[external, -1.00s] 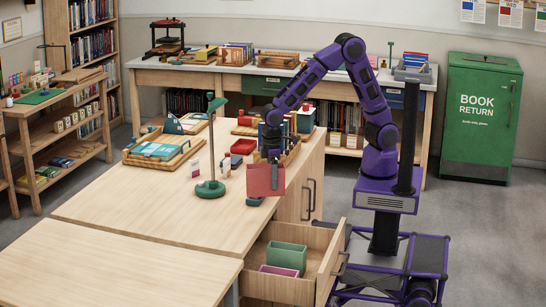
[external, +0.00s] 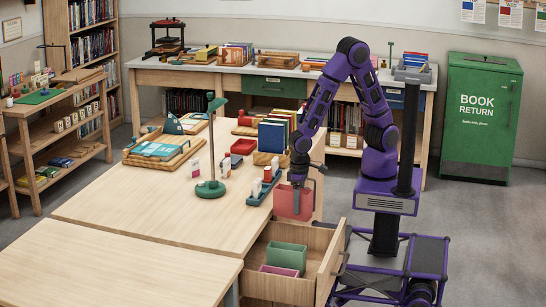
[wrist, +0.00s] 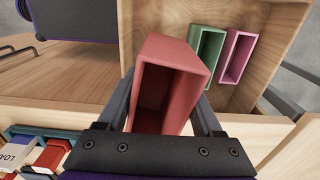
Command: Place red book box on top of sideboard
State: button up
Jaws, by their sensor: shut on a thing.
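The red book box (external: 293,204) hangs from my gripper (external: 299,180), just off the sideboard's right edge in the external view. In the wrist view the red box (wrist: 180,60) sits between the two fingers (wrist: 163,110), its open side facing the camera. My gripper is shut on it. The wooden sideboard (external: 150,212) has a broad bare top at the front left. Its drawer (external: 329,262) is pulled out, with a green box (external: 287,257) and a pink box (external: 279,271) inside; both also show in the wrist view, green (wrist: 207,45) and pink (wrist: 237,56).
On the sideboard top stand a green lamp (external: 210,188), a small rack of stamps or blocks (external: 263,188), a red tray (external: 243,147), blue books (external: 272,137) and a wooden tray (external: 163,149). A green book return bin (external: 482,118) stands at the back right.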

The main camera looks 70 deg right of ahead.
notch_tip(320, 180, down, 17)
jog(key=b, duration=0.4)
jog(key=shift+f, duration=0.15)
jog(key=shift+f+b, duration=0.15)
jog(key=shift+b, duration=0.2)
jog(key=o, duration=1.4)
jog(key=shift+o, duration=0.2)
jog(key=r+p, duration=0.2)
jog(key=r, duration=0.6)
jog(key=r+p, duration=0.3)
jog(key=r, duration=0.6)
jog(key=shift+a+r, duration=0.2)
jog(key=shift+r, duration=0.1)
